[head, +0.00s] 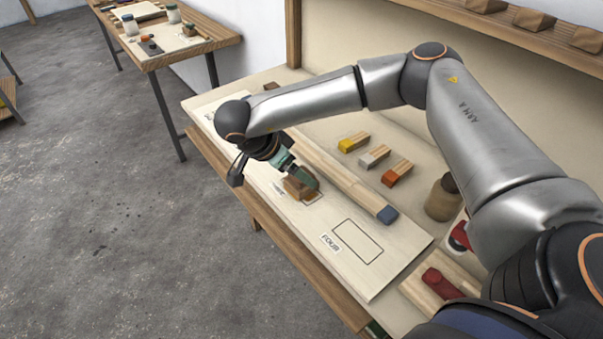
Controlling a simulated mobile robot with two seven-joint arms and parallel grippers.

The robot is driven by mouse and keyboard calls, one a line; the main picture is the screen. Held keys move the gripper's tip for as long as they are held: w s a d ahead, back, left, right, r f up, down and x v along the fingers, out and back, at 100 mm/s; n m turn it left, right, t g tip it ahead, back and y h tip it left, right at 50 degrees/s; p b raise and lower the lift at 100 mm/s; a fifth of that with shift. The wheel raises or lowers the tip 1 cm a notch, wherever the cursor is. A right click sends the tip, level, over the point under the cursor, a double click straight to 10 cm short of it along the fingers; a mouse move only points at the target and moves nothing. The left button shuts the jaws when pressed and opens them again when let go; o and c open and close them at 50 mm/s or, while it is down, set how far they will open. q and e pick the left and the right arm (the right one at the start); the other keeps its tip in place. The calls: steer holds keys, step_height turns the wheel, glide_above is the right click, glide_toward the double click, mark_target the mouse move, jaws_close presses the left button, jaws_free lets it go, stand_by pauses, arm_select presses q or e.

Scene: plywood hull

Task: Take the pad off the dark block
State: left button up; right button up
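My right gripper (297,172), with greenish fingers, points down at a small brown block (296,191) on the light board. The fingers overlap the block's top, and a reddish-brown piece shows beside them. I cannot tell whether this piece is the pad or part of the block, or whether the fingers grip it. A small dark brown block (271,86) lies at the board's far edge, partly behind my forearm. My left gripper is not in view.
A long wooden bar with a blue-grey end (387,214) lies beside the brown block. Yellow-ended (352,142), white-ended (373,156) and orange-ended (396,174) wooden blocks sit behind it. A brown jar (441,203) stands to the right. The outlined rectangle marked FOUR (357,243) is empty.

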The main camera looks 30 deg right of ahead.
steer(key=shift+d+f, duration=0.3)
steer(key=shift+f, duration=0.25)
steer(key=c, duration=1.4)
steer(key=shift+r, duration=0.1)
steer(key=shift+c, duration=0.2)
